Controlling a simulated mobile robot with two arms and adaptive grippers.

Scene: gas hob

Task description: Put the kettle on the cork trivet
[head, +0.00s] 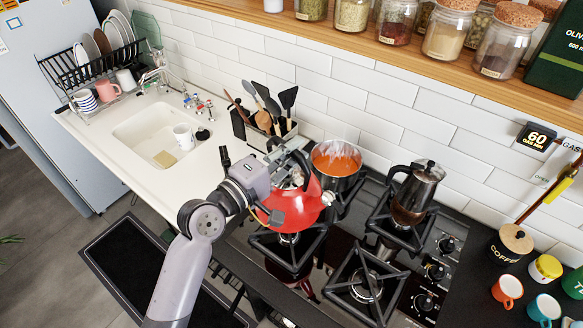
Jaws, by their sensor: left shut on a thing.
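A red kettle (292,207) is at the left side of the gas hob, over or on the front left burner grate (290,250). My left gripper (290,165) is shut on the kettle from above, at its handle. The gripper and wrist hide the kettle's top and most of the handle. I cannot tell whether the kettle's base touches the grate. I cannot make out the cork trivet in this view. My right gripper is not in view.
A pot of orange soup (336,160) stands close behind the kettle, and a moka pot (414,190) is to its right. A utensil holder (262,128) stands behind left. Mugs (507,290) and a coffee jar (510,243) are at right. Counter between sink and hob looks clear.

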